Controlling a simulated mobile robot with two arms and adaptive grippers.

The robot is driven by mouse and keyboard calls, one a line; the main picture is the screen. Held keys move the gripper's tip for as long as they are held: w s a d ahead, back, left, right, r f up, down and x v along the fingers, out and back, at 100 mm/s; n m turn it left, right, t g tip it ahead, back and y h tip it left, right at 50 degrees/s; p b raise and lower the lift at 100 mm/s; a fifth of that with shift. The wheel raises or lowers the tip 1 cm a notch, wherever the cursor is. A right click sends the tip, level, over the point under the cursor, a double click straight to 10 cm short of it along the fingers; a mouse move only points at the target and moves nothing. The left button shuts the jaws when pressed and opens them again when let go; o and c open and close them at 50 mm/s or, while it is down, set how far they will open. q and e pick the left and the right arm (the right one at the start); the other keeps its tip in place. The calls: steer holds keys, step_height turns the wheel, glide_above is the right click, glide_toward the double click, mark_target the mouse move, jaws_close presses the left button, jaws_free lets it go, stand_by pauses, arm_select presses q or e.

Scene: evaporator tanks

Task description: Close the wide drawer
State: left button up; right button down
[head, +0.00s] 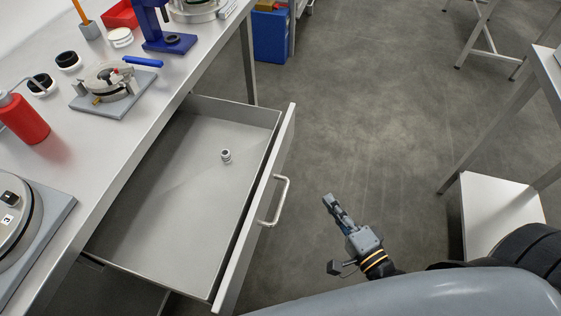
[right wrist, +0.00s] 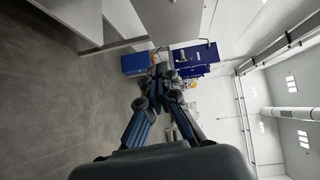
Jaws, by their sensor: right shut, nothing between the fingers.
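The wide drawer (head: 262,228) is pulled out from under the workbench in the head view. Its front panel carries a silver bar handle (head: 281,201) facing right. A small metal fitting (head: 226,156) lies on the drawer floor. My right gripper (head: 328,200) is to the right of the handle, apart from it, with its fingers together and empty. The right gripper also shows in the right wrist view (right wrist: 162,72), pointing away from the camera. My left gripper is in neither view.
The workbench top (head: 165,110) holds a red bottle (head: 24,119), a clamp-like device on a grey plate (head: 112,88) and a blue stand (head: 165,35). A white low shelf (head: 500,212) stands at the right. The grey floor (head: 370,110) between is clear.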

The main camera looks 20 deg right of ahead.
step_height(320, 180, up, 2)
steer(key=p, duration=0.1)
glide_toward(283, 153)
steer(key=w+d, duration=0.3)
steer(key=shift+m+t, duration=0.3)
steer(key=shift+m, duration=0.1)
steer(key=w+a, duration=0.1)
steer(key=w+a+f+p, duration=0.1)
steer(key=a, duration=0.1)
steer(key=shift+w, duration=0.3)
steer(key=shift+w+a, duration=0.2)
steer(key=shift+a, duration=0.25)
